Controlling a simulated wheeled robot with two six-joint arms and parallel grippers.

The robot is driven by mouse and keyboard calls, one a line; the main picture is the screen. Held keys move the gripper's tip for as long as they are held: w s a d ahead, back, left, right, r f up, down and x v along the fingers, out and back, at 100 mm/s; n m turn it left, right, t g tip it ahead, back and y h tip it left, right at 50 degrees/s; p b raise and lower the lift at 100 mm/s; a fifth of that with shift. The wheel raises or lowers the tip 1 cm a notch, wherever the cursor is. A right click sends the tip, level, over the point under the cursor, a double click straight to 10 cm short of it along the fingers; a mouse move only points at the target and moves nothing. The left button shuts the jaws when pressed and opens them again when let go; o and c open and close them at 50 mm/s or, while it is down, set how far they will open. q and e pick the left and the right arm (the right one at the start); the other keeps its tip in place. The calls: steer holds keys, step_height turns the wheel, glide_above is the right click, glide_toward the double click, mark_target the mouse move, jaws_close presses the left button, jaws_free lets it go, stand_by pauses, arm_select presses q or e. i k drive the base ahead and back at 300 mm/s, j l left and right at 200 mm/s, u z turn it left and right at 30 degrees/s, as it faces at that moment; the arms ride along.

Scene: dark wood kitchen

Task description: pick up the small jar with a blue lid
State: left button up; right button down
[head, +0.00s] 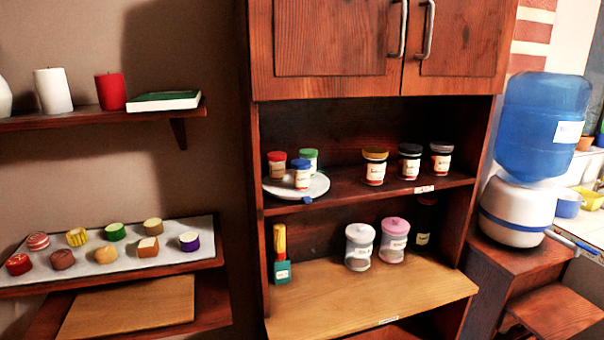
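The small jar with a blue lid (302,176) stands upright on a white plate (318,187) on the cabinet's middle shelf. On the same plate, behind it, stand a small jar with a red lid (277,164) to the left and one with a green lid (309,160). The blue-lidded jar is the front one of the three and covers part of the green-lidded one. A pale label shows on its front. Neither of my grippers shows in the head view.
Below are a green and yellow bottle (281,254), two canisters (359,247) and a dark bottle (424,224). Closed cabinet doors (330,38) hang above. A water dispenser (543,128) stands right; shelves with a tray (125,255) are left.

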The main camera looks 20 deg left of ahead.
mark_target(301, 167)
steer(key=i+l+u, duration=0.1)
steer(key=u, duration=0.25)
steer(key=l+u, duration=0.4)
steer(key=u, duration=0.25)
steer(key=i, duration=0.05)
